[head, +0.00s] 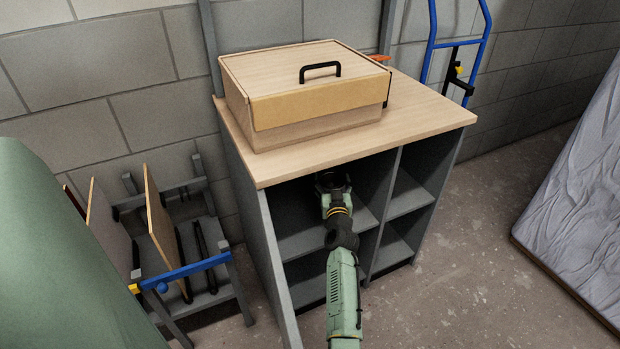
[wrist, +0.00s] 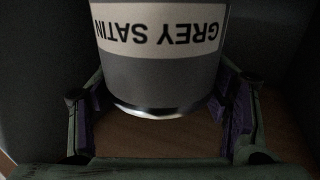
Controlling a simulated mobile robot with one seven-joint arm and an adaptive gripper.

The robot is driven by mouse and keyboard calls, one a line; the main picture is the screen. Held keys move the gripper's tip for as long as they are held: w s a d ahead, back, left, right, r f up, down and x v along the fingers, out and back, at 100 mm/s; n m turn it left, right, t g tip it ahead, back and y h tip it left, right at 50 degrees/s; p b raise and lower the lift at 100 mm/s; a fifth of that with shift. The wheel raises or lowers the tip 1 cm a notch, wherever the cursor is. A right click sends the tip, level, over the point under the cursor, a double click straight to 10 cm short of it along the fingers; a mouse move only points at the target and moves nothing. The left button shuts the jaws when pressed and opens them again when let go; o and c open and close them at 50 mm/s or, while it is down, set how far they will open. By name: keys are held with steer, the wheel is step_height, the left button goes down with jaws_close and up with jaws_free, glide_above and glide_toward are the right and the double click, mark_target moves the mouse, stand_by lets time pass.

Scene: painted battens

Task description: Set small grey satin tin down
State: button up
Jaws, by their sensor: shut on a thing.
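The small grey satin tin (wrist: 155,75) is grey with a pale label reading "GREY SATIN", upside down in the wrist view. My gripper (wrist: 160,112) has its fingers on both sides of the tin and is shut on it. In the head view my gripper (head: 333,182) reaches into the upper left compartment of the grey cabinet (head: 258,225), under its wooden top. The tin is not clearly visible there, hidden by my gripper and the shadow. A brown wooden surface shows beyond the tin in the wrist view; I cannot tell whether the tin touches it.
A wooden box (head: 310,120) with a black handle stands on the cabinet top. A divider and right-hand compartments (head: 408,195) lie beside my arm. A rack with boards (head: 160,220) stands left, a blue hand truck (head: 432,45) behind right, and a wrapped panel (head: 580,190) far right.

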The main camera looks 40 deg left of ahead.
step_height(320, 180, down, 10)
steer(key=b, duration=0.8)
steer(key=shift+r+b, duration=0.1)
steer(key=shift+b, duration=0.2)
steer(key=shift+r, duration=0.15)
steer(key=o, duration=1.7)
steer(key=shift+f, duration=0.2)
steer(key=shift+r, duration=0.15)
steer(key=v, duration=1.2)
